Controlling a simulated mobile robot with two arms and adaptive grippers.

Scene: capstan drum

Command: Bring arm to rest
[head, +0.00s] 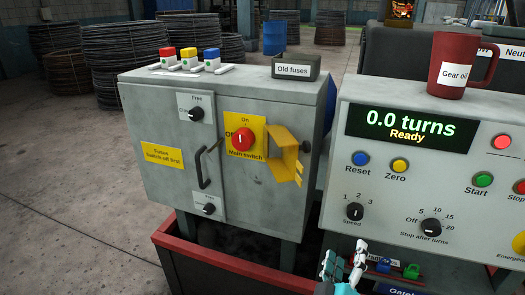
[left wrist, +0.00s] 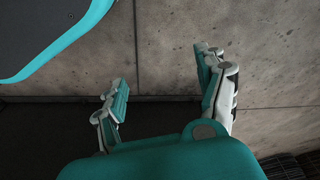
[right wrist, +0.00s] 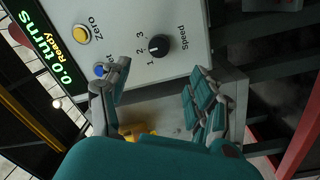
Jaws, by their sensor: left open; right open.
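My right gripper (head: 345,265) is at the bottom of the head view, in front of the control panel (head: 390,195) and below its speed knob (head: 354,212). In the right wrist view my right gripper (right wrist: 165,95) is open and empty, with the panel's speed knob (right wrist: 159,45) beyond the fingers. My left gripper (left wrist: 170,95) shows only in the left wrist view, open and empty over bare concrete floor. The display (head: 412,128) reads 0.0 turns, Ready.
A grey fuse cabinet (head: 260,200) with a red main switch (head: 243,139) and yellow guard (head: 285,155) stands left of the panel. A red mug (head: 463,68) stands on the panel. Colored locks (head: 395,268) lie near the right gripper. Wire coils (head: 110,60) stand behind.

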